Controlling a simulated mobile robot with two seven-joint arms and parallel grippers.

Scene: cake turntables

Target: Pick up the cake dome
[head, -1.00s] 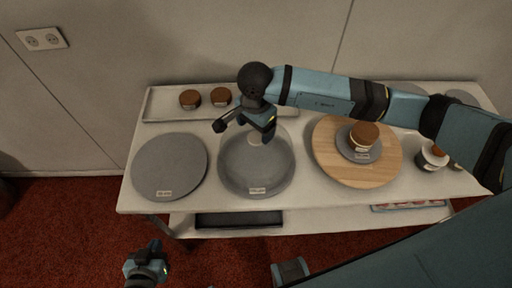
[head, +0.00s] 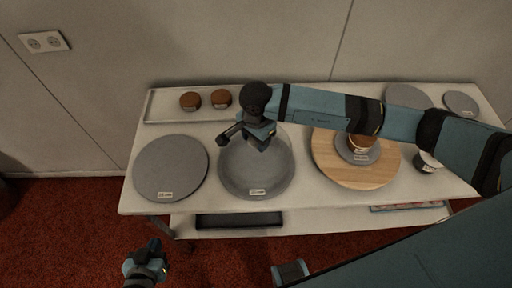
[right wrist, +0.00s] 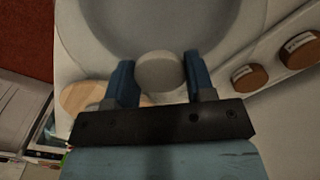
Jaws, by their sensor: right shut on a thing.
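The clear cake dome (head: 262,180) stands over a grey round board left of the table's middle. Its pale round knob (right wrist: 160,72) shows between the fingers in the right wrist view. My right gripper (head: 250,139) is at the top of the dome, shut on the knob; its fingers (right wrist: 160,82) sit on both sides of it. The dome appears to rest on its board. My left gripper (head: 150,258) hangs low in front of the table, away from the dome; its jaw opening is unclear.
A bare grey board (head: 170,170) lies close left of the dome. A wooden turntable (head: 350,179) with a small cake (head: 361,143) stands to its right, partly behind my arm. A tray (head: 165,108) with two small brown cakes (head: 221,98) is behind.

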